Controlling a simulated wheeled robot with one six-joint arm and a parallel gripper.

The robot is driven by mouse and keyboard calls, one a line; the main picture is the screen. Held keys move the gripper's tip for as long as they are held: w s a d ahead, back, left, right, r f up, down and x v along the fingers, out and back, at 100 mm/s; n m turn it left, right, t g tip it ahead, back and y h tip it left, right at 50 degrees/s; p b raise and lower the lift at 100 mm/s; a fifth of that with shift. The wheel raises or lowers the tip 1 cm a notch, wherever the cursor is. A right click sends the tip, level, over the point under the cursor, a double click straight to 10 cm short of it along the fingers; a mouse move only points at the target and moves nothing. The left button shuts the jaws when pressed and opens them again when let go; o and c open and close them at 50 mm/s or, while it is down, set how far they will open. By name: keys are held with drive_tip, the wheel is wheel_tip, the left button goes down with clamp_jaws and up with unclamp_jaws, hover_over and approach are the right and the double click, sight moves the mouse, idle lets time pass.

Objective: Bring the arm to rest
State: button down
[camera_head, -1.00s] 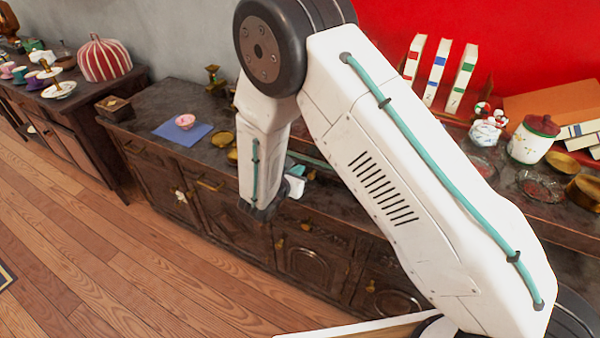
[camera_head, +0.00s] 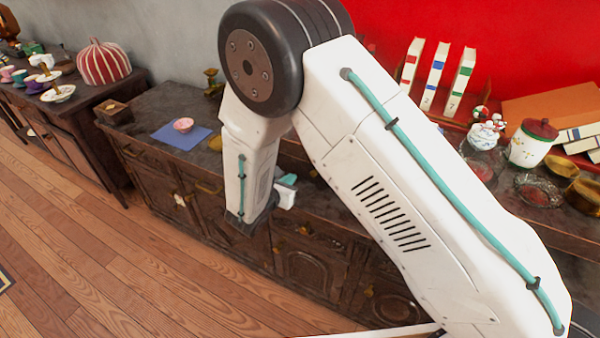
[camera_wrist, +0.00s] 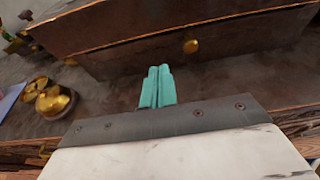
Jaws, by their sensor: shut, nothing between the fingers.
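My gripper shows in the wrist view as two teal fingers (camera_wrist: 157,86) lying side by side, shut and with nothing between them. In the head view my white arm is folded across the middle of the picture. There the gripper is mostly hidden behind the arm, with a bit of teal (camera_head: 287,181) showing in front of the dark sideboard (camera_head: 180,96). In the wrist view the fingers point toward a dark wooden box-like piece with a gold knob (camera_wrist: 191,46), and no contact is visible.
A lidded jar (camera_head: 531,147), glass dishes and upright books (camera_head: 436,75) stand at right. Gold vessels (camera_wrist: 52,100) are left of the fingers in the wrist view. The wooden floor (camera_head: 90,250) is clear.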

drive_tip(key=v, duration=0.7)
drive_tip(key=s+d+r+m+g+h, duration=0.1)
drive_tip(key=s+d+r+m+g, duration=0.55)
drive_tip(key=d+m, duration=0.2)
drive_tip(key=s+d+r+m+g+h, duration=0.1)
drive_tip(key=s+d+r+m+g, duration=0.6)
drive_tip(key=d, duration=0.3)
drive_tip(key=s+d+r+m+t+y, duration=0.1)
drive_tip(key=s+d+r+m+y, duration=0.3)
drive_tip(key=s+r+m, duration=0.3)
drive_tip(key=s+d+r+m+t+y, duration=0.1)
drive_tip(key=s+d+r+m+y, duration=0.4)
drive_tip(key=s+r, duration=0.4)
drive_tip(key=shift+d+m+y, duration=0.3)
drive_tip(key=shift+d+m, duration=0.2)
drive_tip(key=shift+m, duration=0.65)
drive_tip(key=shift+s, duration=0.1)
